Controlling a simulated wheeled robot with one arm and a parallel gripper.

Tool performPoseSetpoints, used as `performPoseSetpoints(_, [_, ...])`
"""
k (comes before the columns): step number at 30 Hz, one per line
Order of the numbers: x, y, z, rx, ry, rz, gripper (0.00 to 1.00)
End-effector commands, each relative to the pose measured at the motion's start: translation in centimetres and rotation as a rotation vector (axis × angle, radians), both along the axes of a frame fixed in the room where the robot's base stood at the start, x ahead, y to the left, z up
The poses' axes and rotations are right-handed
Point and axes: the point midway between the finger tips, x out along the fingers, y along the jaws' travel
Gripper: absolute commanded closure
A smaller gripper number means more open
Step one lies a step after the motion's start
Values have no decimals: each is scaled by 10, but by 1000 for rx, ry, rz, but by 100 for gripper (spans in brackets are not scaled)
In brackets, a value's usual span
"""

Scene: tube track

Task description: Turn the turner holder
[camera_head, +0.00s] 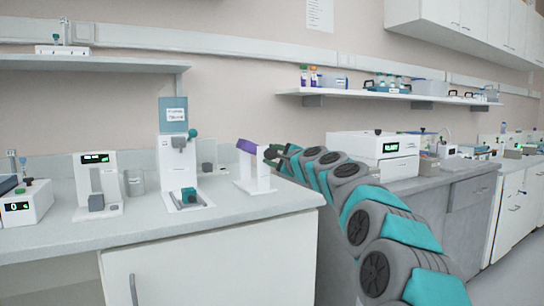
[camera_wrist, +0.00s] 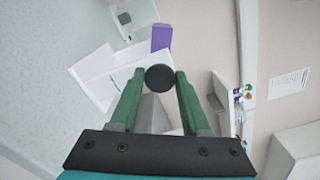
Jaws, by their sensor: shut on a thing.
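The turner holder (camera_head: 254,174) is a white stand near the front right end of the left bench, with a tilted purple piece (camera_head: 246,146) at its top. In the wrist view, its white panels (camera_wrist: 95,78) lie left of my fingers and the purple piece (camera_wrist: 161,37) is just beyond the fingertips. My gripper (camera_head: 270,154) reaches it from the right. In the wrist view, the green fingers (camera_wrist: 160,76) are shut on a round black knob (camera_wrist: 159,78), one finger on each side. How the knob joins the stand is partly hidden.
A white device with a teal top (camera_head: 173,115) stands left of the holder, and a smaller white device (camera_head: 97,185) with a display is farther left. The bench's front (camera_head: 160,231) is clear. A white box instrument (camera_head: 374,153) stands beyond my arm on the right bench.

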Motion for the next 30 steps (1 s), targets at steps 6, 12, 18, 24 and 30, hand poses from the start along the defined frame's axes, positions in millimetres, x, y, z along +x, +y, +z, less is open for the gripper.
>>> performPoseSetpoints(6, [1, -2, -2, 90, 62, -3, 100])
performPoseSetpoints(12, [1, -2, -2, 172, 119, -3, 100])
performPoseSetpoints(18, [1, -3, -3, 256, 175, -3, 100])
performPoseSetpoints(24, [1, -2, -3, 336, 230, -4, 100])
performPoseSetpoints(30, [1, -2, -4, 406, 279, -3, 100])
